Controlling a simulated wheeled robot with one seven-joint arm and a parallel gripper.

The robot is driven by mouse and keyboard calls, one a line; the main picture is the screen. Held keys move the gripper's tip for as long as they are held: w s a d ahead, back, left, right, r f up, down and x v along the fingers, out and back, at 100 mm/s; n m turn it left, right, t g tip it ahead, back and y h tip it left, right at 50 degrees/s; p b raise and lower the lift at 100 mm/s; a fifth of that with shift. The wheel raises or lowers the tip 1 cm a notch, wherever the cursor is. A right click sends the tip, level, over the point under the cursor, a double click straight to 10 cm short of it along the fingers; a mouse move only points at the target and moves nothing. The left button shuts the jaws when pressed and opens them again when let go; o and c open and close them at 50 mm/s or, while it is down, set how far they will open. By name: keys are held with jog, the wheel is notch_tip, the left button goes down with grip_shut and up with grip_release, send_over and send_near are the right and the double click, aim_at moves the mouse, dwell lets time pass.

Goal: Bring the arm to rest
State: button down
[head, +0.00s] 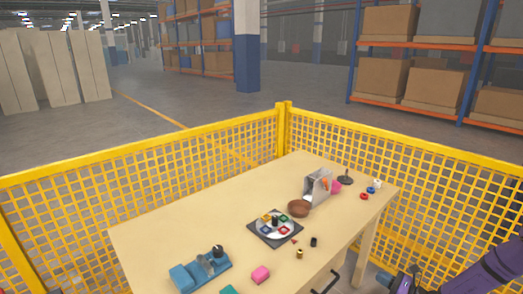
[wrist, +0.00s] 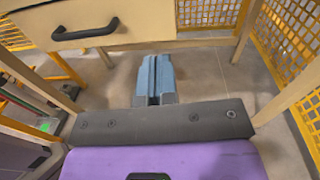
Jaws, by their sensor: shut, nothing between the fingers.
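My gripper shows in the wrist view (wrist: 154,62) with its blue-grey fingers shut together and nothing between them. It is in front of the wooden table (wrist: 150,22), low beside the drawer side, with the floor behind the fingers. In the head view my gripper (head: 386,280) is at the lower right, off the table's near right side and touching nothing that I can see. My purple arm reaches in from the right edge there. The rest of the arm is out of the picture.
The tabletop (head: 165,225) holds a dark square plate (head: 260,231) with coloured parts, a brown bowl (head: 298,209), a grey bin (head: 315,190), a blue machine (head: 201,270) and small loose pieces. A black drawer handle (wrist: 86,31) sticks out. Yellow mesh fencing (head: 140,165) stands behind.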

jog(key=w+a+r+n+g+y, duration=0.1)
jog(key=a+r+n+g, duration=0.3)
jog(key=r, duration=0.6)
jog(key=w+a+r+n+g, duration=0.1)
jog(key=r+n+g, duration=0.5)
jog(key=r, duration=0.5)
jog(key=s+a+r+n+g+h, duration=0.2)
jog(key=s+a+r+n, duration=0.15)
jog(key=r, duration=0.55)
jog(key=s+a+r+n+g+h, duration=0.1)
jog(key=s+a+r+n+h, duration=0.25)
jog(key=r, duration=0.55)
jog(key=s+a+r+n+h, duration=0.5)
jog(key=s+r+n, duration=0.1)
jog(key=s+r, duration=0.6)
jog(key=s+r+n+t+h, duration=0.2)
jog(key=s+r+t, duration=0.3)
jog(key=s, duration=0.8)
notch_tip(320, 180, up, 3)
jog(key=shift+a+f+n+h, duration=0.1)
jog(key=shift+a+n+h, duration=0.2)
jog(key=shift+n, duration=0.6)
